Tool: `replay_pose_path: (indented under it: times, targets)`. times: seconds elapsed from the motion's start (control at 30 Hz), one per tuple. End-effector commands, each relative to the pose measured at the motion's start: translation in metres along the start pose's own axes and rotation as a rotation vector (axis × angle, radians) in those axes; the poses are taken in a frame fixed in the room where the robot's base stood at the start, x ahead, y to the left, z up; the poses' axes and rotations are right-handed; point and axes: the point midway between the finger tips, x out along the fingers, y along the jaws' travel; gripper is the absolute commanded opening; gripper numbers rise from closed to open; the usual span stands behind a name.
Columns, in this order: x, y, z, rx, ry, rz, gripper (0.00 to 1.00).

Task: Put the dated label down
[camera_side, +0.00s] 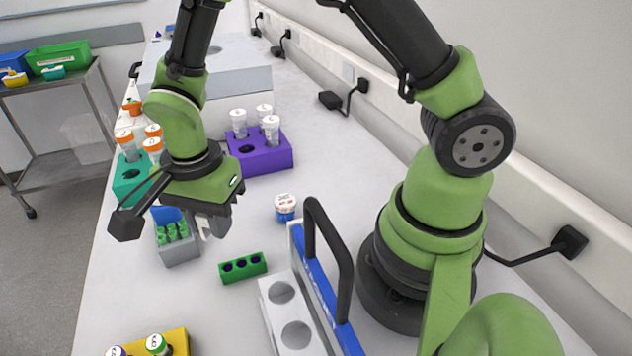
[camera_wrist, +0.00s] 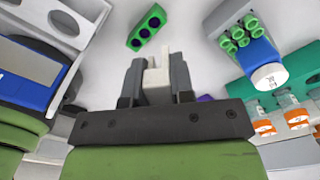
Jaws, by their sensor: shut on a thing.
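My gripper (camera_side: 208,226) hangs above the bench in the middle left of the side view, just right of a grey box of green-capped tubes. In the wrist view its two grey fingers (camera_wrist: 157,82) are closed on a small white piece, which I take to be the dated label (camera_wrist: 155,76). The label (camera_side: 203,229) shows in the side view as a small white patch at the fingers. Its writing cannot be read, and the fingers hide part of it. I cannot tell how high it is above the bench.
The grey box (camera_side: 180,253) and a small green rack (camera_side: 241,268) stand close by. A white-capped jar (camera_side: 285,207), a purple rack (camera_side: 262,160), a teal rack (camera_side: 121,188) and a white rack with black handle (camera_side: 264,297) surround it. Bare bench lies left of the green rack.

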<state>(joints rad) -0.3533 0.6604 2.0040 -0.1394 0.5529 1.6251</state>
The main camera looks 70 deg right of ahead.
Motion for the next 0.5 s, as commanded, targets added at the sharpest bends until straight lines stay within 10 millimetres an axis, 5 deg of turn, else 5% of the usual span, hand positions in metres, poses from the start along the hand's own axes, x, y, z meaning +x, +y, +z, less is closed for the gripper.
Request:
replay_pose_path:
  times: [0.23,0.5]
  targets:
    - [-0.001,-0.002,-0.118,0.382,0.0,-0.001,0.01]
    - [-0.002,0.041,-0.224,0.747,-0.001,-0.001,0.01]
